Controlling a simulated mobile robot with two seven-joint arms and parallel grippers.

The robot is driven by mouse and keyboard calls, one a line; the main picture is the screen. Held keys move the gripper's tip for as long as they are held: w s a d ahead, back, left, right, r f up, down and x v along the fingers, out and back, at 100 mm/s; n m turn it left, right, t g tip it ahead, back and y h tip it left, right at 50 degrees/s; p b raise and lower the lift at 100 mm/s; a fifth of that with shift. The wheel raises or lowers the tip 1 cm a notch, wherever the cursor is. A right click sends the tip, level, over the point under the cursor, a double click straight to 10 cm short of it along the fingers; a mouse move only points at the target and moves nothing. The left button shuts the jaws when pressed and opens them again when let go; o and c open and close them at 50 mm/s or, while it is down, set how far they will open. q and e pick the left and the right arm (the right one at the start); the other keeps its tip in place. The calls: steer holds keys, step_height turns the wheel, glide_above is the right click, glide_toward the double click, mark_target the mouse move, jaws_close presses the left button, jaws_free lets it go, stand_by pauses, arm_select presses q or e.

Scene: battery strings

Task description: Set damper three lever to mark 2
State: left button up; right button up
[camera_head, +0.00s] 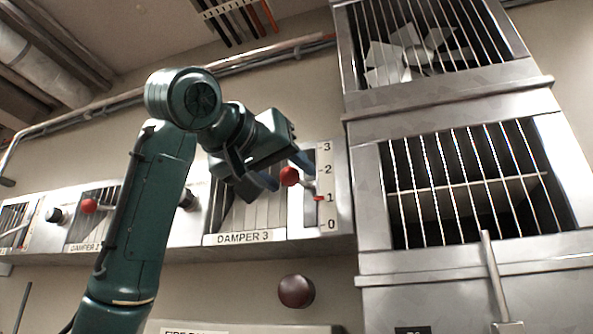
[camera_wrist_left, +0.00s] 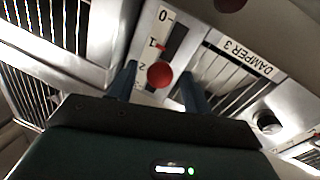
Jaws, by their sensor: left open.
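The damper three lever ends in a red ball knob (camera_head: 289,176), which also shows in the left wrist view (camera_wrist_left: 160,74). The knob stands close to the 2 on the scale (camera_head: 325,185) numbered 0 to 3. A small red pointer (camera_head: 319,198) sits at 1. The DAMPER 3 label (camera_head: 245,238) is below the louvre. My left gripper (camera_head: 290,174) is open at the knob. In the left wrist view its fingers (camera_wrist_left: 159,78) stand on either side of the knob, with gaps showing. Most of the lever's stem is hidden. My right gripper is not in view.
A similar panel labelled DAMPER 2, with a red knob (camera_head: 88,206), is on the left. A metal cabinet (camera_head: 440,265) with barred openings stands close on the right. A dark red round knob (camera_head: 296,291) is below the panel. A conduit (camera_head: 230,68) runs above.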

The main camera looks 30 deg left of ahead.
mark_target(300, 183)
arm_select(q)
steer(key=shift+w+p, duration=0.4)
steer(key=shift+w, duration=1.45)
steer(key=shift+c, duration=0.5)
jaws_close()
